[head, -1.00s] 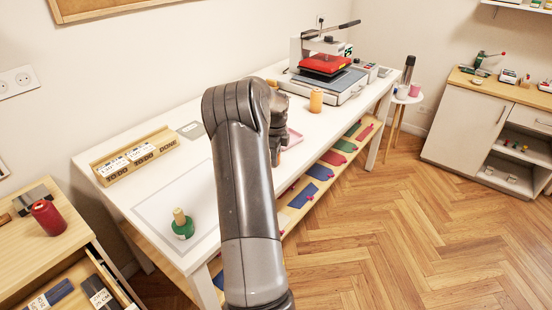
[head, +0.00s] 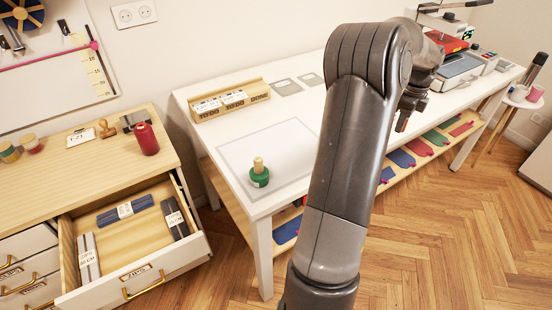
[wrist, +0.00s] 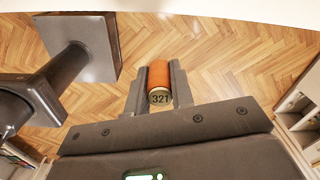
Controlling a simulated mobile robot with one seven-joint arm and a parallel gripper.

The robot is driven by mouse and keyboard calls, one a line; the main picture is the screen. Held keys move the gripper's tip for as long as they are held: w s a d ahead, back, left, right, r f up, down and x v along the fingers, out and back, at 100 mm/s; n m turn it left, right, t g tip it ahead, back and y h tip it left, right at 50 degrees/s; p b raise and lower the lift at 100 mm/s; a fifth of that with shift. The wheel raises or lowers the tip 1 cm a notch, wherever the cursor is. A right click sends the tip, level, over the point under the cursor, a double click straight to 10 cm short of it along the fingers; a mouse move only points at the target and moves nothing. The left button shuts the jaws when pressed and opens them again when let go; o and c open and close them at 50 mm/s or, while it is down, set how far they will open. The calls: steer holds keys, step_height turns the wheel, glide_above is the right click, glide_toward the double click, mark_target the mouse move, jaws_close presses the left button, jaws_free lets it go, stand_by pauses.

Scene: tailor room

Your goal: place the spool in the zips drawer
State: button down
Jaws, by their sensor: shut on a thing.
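My gripper (wrist: 159,88) is shut on an orange spool (wrist: 159,77), whose end is marked 321 in the wrist view. The floor shows beyond it.
A wooden rack (head: 230,101) and a heat press (head: 455,65) are also on the table.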

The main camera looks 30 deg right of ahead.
step_height(320, 180, up, 5)
steer(key=w+a+n, duration=0.2)
steer(key=w+a, duration=1)
steer(key=a, duration=0.2)
steer(key=w+a+n, duration=0.2)
steer(key=w+a, duration=0.9)
steer(key=a, duration=0.4)
steer(key=n, duration=0.4)
glide_above(145, 237)
step_height(145, 237, down, 28)
steer(key=shift+d+f, duration=0.1)
steer(key=shift+f, duration=2.2)
